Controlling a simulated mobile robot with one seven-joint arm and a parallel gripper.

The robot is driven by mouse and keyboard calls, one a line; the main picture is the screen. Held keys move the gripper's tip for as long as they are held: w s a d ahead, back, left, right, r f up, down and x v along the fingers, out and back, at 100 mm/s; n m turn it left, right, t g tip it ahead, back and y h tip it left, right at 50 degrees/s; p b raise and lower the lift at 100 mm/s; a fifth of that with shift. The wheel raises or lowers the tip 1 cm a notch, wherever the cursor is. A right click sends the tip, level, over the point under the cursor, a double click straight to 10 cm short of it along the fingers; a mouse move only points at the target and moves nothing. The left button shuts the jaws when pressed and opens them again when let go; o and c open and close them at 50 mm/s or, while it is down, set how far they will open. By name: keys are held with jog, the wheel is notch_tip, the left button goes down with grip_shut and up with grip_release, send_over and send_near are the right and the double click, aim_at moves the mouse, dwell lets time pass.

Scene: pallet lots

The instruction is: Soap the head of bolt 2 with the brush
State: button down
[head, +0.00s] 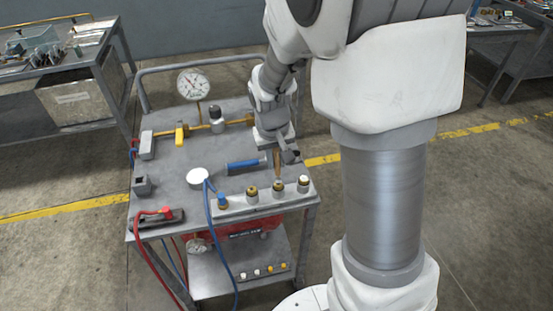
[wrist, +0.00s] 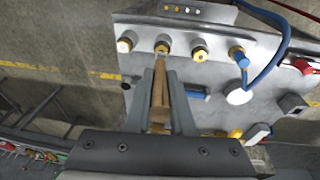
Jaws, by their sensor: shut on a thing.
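My gripper (head: 286,153) is shut on the brush (head: 277,165), which also shows between the fingers in the wrist view (wrist: 158,98). The brush has a tan handle and points down at a block (head: 236,209) with a row of brass fittings. In the wrist view its tip overlaps the brass bolt head (wrist: 162,47) second from the white-topped end; I cannot tell whether they touch. The same bolt head shows in the head view (head: 278,188). Beside it are a white-topped one (head: 303,184), another brass one (head: 251,194) and a blue-collared one (head: 223,201). No bolt numbers are readable.
The cart top (head: 172,208) also holds a white round item (head: 197,177), a blue-handled tool (head: 243,165), a yellow-handled valve (head: 181,134), a pressure gauge (head: 194,84) and a red-handled fitting (head: 156,216). A blue hose (head: 209,220) hangs over the front edge. Another bench stands at left.

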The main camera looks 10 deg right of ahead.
jog(key=shift+f+b, duration=0.55)
jog(key=shift+f, duration=0.1)
dwell(0.6)
jog(key=shift+r, duration=0.15)
jog(key=shift+a, duration=0.15)
jog(key=shift+a, duration=0.25)
jog(key=shift+d, duration=0.1)
dwell(0.4)
jog(key=shift+d+f, duration=0.2)
jog(key=shift+d, duration=0.15)
jog(key=shift+d, duration=0.1)
jog(key=shift+s+d, duration=0.1)
jog(key=shift+d, duration=0.25)
